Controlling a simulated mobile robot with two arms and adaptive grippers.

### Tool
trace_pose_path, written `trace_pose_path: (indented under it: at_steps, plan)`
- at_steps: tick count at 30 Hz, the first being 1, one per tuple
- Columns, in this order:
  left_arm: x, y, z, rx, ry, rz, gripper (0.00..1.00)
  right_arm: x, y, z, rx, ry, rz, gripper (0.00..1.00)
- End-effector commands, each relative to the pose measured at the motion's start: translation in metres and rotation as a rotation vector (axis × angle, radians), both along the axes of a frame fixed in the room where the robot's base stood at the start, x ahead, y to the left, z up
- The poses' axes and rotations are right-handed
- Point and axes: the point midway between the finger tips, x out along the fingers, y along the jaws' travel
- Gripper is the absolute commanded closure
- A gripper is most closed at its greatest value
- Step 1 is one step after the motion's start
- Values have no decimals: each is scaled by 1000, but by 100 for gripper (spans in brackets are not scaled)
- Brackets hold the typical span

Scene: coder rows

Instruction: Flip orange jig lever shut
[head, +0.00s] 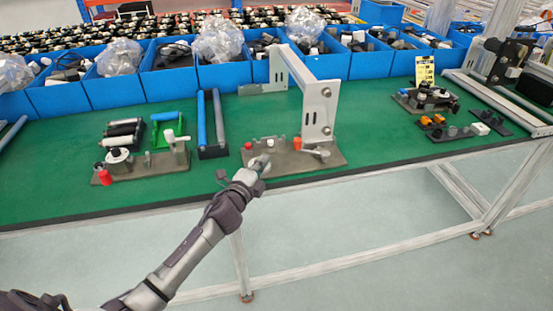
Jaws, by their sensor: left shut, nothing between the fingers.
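The middle jig has a brown base plate (337,159) near the table's front edge. An orange upright piece (297,143) stands on it, with a light lever arm (317,152) lying low beside it to the right. A small red piece (248,145) is at the plate's left end. I cannot tell exactly which part is the orange lever or how far it is turned. My left gripper (258,163) is shut and empty at the front left of this plate, left of the orange piece. It hides part of the plate's front left. My right gripper is not in view.
A white bracket frame (318,105) rises over the middle jig. Another jig (142,166) with a red knob (105,177) stands at left. A third jig (425,98) is at right. Blue bins (115,89) line the back.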

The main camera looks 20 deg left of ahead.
Motion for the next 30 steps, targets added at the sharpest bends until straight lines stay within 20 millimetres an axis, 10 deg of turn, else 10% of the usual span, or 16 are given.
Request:
trace_pose_path:
  at_steps: [30]
  plan:
    - [-26, 25, 0, -1, 0, -1, 100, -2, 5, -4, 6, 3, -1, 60]
